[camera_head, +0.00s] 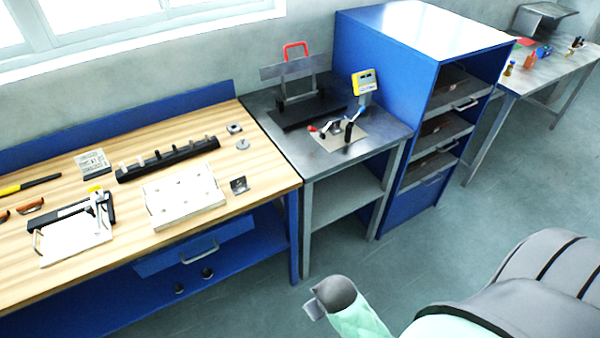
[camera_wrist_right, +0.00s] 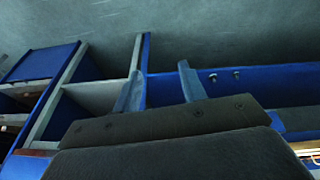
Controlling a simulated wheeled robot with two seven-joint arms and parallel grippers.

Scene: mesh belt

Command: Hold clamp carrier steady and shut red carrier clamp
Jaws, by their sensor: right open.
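A small clamp fixture (camera_head: 340,132) with a red-tipped lever (camera_head: 312,128) and a black upright handle (camera_head: 349,132) stands on a pale plate on the grey metal table. It looks like the clamp carrier; it is too small to tell whether its clamp is open or shut. Behind it, a grey frame (camera_head: 292,72) with a red handle (camera_head: 295,46) stands on a black base. My right gripper (camera_wrist_right: 160,86) is open and empty in the right wrist view, with the blue bench beyond its fingers. It is apart from the fixture. My left gripper is not clearly seen.
The wooden bench (camera_head: 120,262) holds a white block tray (camera_head: 184,197), a black rack (camera_head: 168,160), a white board with a black clamp bar (camera_head: 72,240) and small parts. A blue cabinet (camera_head: 385,85) with trays stands right of the metal table (camera_head: 380,128). Floor in front is clear.

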